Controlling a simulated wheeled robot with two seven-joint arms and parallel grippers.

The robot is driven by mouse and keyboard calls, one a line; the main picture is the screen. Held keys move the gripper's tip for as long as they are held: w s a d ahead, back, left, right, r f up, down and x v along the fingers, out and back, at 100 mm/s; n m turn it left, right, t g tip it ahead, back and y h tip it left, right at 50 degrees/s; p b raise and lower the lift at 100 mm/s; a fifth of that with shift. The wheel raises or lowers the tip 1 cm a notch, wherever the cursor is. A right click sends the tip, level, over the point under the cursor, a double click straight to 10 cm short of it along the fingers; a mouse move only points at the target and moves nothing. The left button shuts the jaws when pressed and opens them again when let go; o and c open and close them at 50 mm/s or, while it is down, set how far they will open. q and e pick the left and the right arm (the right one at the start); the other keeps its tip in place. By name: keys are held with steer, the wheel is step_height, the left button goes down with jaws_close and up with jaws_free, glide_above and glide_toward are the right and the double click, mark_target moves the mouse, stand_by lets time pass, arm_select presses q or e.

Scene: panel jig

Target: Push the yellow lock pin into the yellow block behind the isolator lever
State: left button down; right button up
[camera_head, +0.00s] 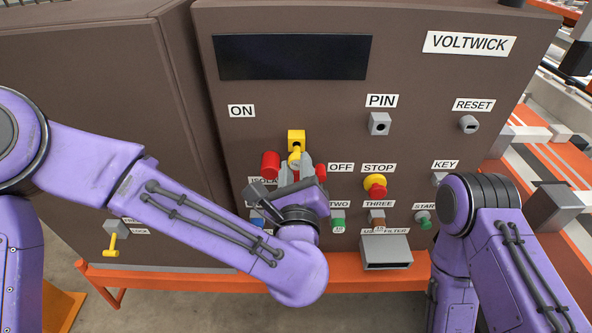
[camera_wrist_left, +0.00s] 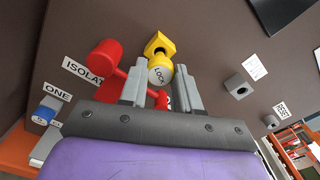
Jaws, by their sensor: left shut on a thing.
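The yellow block (camera_head: 296,135) sits on the brown panel, right of the ON label; it also shows in the left wrist view (camera_wrist_left: 160,42). My left gripper (camera_head: 294,168) is shut on the yellow lock pin (camera_head: 295,154), whose round end marked LOCK (camera_wrist_left: 161,73) faces the wrist camera. The pin lines up in front of the block's face; the gripper hides how deep it sits. The red isolator lever (camera_head: 270,165) has its knob left of the fingers, and a red part also shows to their right. My right gripper is not in view; only its arm shows.
A grey holder (camera_head: 380,123) is under the PIN label. A red-and-yellow stop button (camera_head: 375,186), a grey key switch (camera_head: 446,180) and a grey tray (camera_head: 386,251) are to the right. An orange rail (camera_head: 180,279) runs below. Panel space above the block is clear.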

mark_target(297, 165)
arm_select(q)
steer(key=shift+w+b, duration=0.35)
steer(key=shift+w, duration=1.35)
steer(key=c, duration=0.7)
jaws_free()
steer(key=shift+c, duration=0.2)
steer(key=shift+s, duration=0.1)
steer(key=s+b, duration=0.3)
steer(key=s, duration=0.7)
steer(key=shift+s, duration=0.2)
